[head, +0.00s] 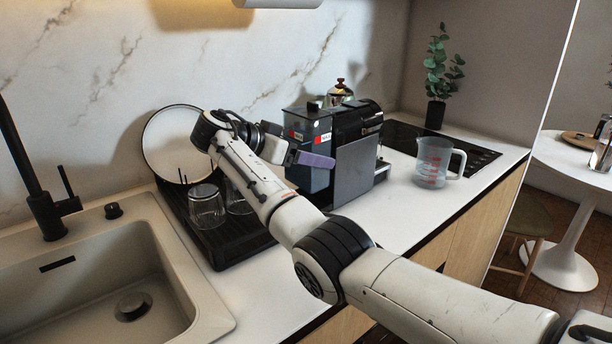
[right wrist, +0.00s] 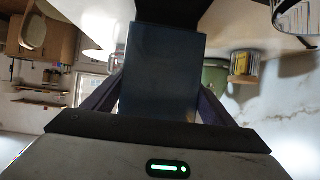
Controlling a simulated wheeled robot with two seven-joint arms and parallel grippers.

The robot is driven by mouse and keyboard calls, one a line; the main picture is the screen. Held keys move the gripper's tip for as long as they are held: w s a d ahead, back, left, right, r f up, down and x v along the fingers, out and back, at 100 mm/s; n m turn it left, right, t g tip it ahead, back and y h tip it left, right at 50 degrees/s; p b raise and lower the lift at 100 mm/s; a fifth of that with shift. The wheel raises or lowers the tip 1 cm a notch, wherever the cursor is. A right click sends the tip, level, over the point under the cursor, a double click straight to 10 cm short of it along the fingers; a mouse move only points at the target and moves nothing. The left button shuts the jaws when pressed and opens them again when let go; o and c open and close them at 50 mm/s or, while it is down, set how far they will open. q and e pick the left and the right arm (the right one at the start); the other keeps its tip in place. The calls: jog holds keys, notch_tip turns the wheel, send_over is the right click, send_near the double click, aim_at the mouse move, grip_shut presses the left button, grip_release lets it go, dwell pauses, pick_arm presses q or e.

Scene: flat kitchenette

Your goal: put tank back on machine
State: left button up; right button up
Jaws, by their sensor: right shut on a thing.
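The coffee machine (head: 355,170), black with a grey side, stands on the counter. The tank (head: 318,128), a dark bluish see-through box with a lid and small red labels, is upright at the machine's left side. I cannot tell whether it is seated or just beside it. My right gripper (head: 312,160), with purple fingers, is shut on the tank from the left. In the right wrist view the tank (right wrist: 160,75) fills the space between the two fingers. My left gripper is not in view.
A black drying rack (head: 222,250) with glasses (head: 206,206) and a round plate (head: 172,142) stands left of the machine, beside the sink (head: 95,285). A measuring jug (head: 431,165) stands to the right, near the hob (head: 480,155).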

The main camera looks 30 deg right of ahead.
aim_at(297, 174)
jog(key=shift+f, duration=2.6)
jog(key=shift+f, duration=0.15)
jog(key=o, duration=1.8)
jog(key=shift+f, duration=0.15)
jog(key=shift+c, duration=0.2)
jog(key=shift+r, duration=0.25)
jog(key=b+v, duration=0.1)
jog(key=v, duration=1.1)
